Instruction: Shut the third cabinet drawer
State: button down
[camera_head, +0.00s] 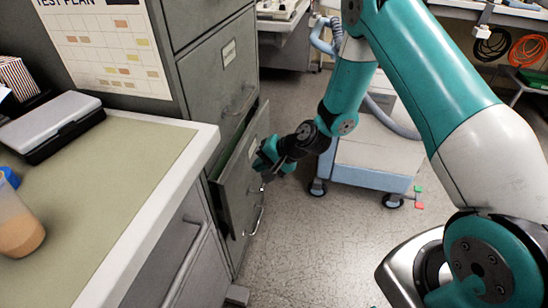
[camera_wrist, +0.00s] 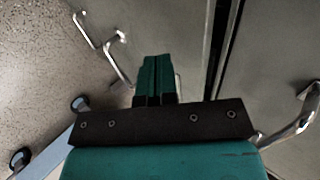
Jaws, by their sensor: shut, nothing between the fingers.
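The grey metal cabinet (camera_head: 215,75) stands behind the counter's end. Its third drawer (camera_head: 234,199) is partly open, its front standing out from the cabinet with a dark gap behind it. The drawer's handle (camera_head: 258,220) is low on the front. My gripper (camera_head: 264,163) is at the upper part of this drawer front, on its outer side; I cannot tell if it touches. In the wrist view, my gripper's fingers (camera_wrist: 157,80) are together and empty, pointing at the drawer front (camera_wrist: 186,40), with the dark gap to the right.
The closed drawer above has a handle (camera_head: 240,101). A counter (camera_head: 95,190) with a black-and-grey case (camera_head: 50,125) and a cup (camera_head: 17,225) is at the left. A blue-and-white cart (camera_head: 370,165) stands behind my arm. The floor (camera_head: 310,235) in front of the drawer is clear.

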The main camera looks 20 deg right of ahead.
aim_at(233, 158)
jog(key=shift+w+a, duration=0.4)
jog(key=shift+a, duration=0.2)
jog(key=shift+w+a, duration=0.35)
jog(key=shift+a, duration=0.2)
jog(key=shift+w+a, duration=0.45)
jog(key=shift+a, duration=0.05)
jog(key=w+a, duration=0.1)
jog(key=a, duration=0.1)
jog(key=w+a, duration=0.1)
jog(key=shift+w+a, duration=0.3)
jog(key=shift+a, duration=0.05)
jog(key=shift+w+a+r, duration=0.15)
jog(key=shift+w+a, duration=0.05)
jog(key=shift+s, duration=0.15)
